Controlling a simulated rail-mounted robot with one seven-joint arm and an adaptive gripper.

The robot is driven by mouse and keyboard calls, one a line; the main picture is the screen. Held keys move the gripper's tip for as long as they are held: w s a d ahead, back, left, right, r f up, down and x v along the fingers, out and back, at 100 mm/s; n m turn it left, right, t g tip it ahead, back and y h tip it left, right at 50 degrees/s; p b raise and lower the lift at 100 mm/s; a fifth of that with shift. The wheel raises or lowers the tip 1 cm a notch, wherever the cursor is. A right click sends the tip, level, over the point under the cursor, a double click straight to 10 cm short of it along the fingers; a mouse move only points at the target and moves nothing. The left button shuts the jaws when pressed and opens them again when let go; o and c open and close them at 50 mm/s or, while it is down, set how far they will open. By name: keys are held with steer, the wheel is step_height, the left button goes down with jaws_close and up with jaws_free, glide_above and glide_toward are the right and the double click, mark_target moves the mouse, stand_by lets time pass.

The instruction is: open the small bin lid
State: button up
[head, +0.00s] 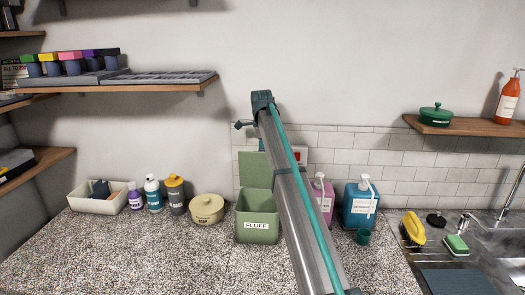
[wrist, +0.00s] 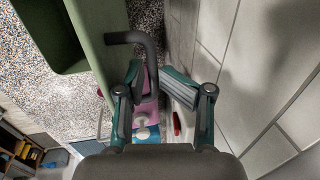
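The small green bin labelled FLUFF (head: 257,230) stands on the counter near the tiled wall. Its green lid (head: 254,169) is raised upright behind it, and the bin's mouth is open in the head view. In the wrist view the lid (wrist: 88,45) is a green panel at the upper left, with a dark curved handle (wrist: 152,62) standing out from it towards the wall. My gripper (wrist: 155,74) is open, its fingers apart near the handle's end; the fingers do not look closed on it.
The tiled wall (wrist: 250,60) is close to my gripper's right side in the wrist view. A beige pot (head: 207,209) stands left of the bin. A pink bottle (head: 322,195) and a blue bottle (head: 360,205) stand to the right. The counter front is clear.

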steer(key=shift+w+r, duration=0.1)
steer(key=shift+w, duration=0.05)
step_height(320, 180, up, 12)
steer(key=s, duration=0.2)
steer(key=shift+s, duration=0.3)
